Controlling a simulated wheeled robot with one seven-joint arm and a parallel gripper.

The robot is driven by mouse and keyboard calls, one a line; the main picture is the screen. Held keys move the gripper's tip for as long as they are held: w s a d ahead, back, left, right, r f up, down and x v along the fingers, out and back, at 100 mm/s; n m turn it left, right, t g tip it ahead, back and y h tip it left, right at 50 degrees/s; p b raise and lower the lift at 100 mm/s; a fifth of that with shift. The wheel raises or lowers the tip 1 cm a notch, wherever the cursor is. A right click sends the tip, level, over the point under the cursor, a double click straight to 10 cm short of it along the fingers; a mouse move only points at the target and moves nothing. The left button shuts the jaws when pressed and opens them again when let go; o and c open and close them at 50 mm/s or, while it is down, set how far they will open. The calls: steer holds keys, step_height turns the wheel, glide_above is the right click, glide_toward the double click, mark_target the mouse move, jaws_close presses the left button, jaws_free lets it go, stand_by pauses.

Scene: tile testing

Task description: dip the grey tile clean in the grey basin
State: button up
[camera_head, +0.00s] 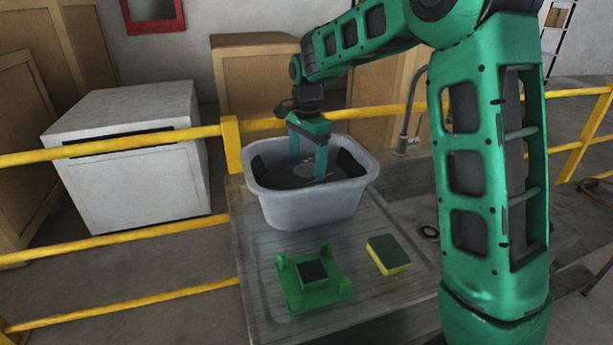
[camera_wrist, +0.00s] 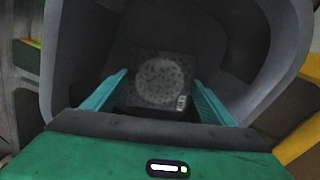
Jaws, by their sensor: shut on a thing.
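The grey basin (camera_head: 312,207) stands on the counter, with dark contents inside. My gripper (camera_head: 308,178) reaches down into it, its fingers below the rim. In the wrist view my gripper (camera_wrist: 160,98) has a finger on each side of the grey tile (camera_wrist: 188,68) and is shut on it. The tile is dark and square, with a pale speckled round patch (camera_wrist: 160,82) and a small white label at one corner. The basin's wall (camera_wrist: 75,60) surrounds it. In the head view the tile is hard to make out inside the basin. I cannot tell how deep it sits.
In front of the basin, a green stand (camera_head: 318,292) with a dark square pad and a yellow-green sponge (camera_head: 388,255) lie on the counter (camera_head: 255,270). A tap (camera_head: 408,125) rises behind right. A yellow rail (camera_head: 110,145) runs behind the basin.

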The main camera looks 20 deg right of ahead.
mark_target(307, 173)
step_height(307, 173, up, 10)
stand_by(1.2)
stand_by(2.0)
step_height(307, 173, up, 4)
stand_by(0.6)
stand_by(0.5)
